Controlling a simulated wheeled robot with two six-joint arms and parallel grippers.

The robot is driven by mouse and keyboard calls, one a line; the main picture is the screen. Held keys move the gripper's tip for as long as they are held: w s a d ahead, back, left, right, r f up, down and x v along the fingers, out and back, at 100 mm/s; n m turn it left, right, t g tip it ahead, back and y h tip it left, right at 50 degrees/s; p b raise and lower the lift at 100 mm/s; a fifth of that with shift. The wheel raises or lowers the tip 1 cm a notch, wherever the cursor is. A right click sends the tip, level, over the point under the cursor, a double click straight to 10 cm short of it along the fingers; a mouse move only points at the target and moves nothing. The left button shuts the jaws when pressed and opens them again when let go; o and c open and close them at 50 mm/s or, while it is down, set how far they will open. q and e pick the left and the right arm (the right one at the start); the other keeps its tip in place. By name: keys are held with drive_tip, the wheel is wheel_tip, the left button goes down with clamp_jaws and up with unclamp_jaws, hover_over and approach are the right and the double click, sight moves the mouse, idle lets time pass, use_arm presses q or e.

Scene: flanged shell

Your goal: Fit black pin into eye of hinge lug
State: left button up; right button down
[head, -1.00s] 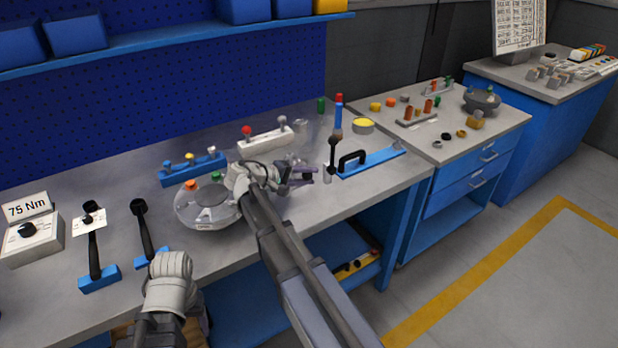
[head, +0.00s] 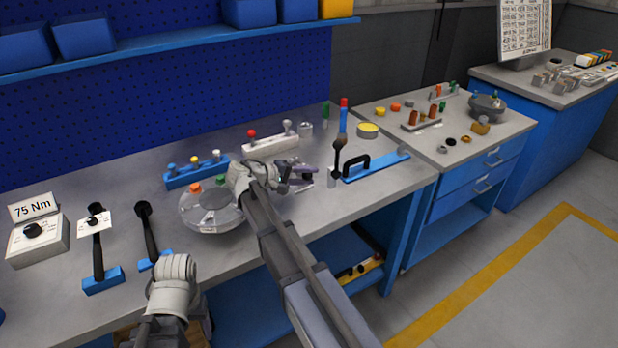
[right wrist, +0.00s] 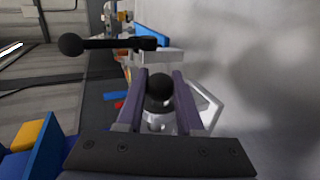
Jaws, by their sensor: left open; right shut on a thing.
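My right gripper (head: 303,178) reaches over the bench, to the right of the round grey flanged shell (head: 196,216). In the right wrist view its purple fingers (right wrist: 160,100) are shut on a black round-ended piece (right wrist: 159,86), which looks like the black pin, with a silvery part below it.
A black ball-topped lever (head: 338,144) stands right of my right gripper, beside a blue bar with a black handle (head: 356,163). Behind are a blue rack (head: 197,176) and a white rack (head: 270,146). The front right bench top is clear.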

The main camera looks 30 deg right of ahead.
drive_tip(key=shift+w, duration=0.15)
drive_tip(key=shift+c, duration=2.3)
unclamp_jaws()
drive_tip(key=p+v, duration=0.2)
drive_tip(key=v, duration=0.4)
drive_tip(key=shift+a+r+p, duration=0.25)
drive_tip(key=shift+a+p, duration=0.05)
drive_tip(key=shift+p, duration=0.1)
drive_tip(key=shift+a+r, duration=0.1)
drive_tip(key=shift+a, duration=0.45)
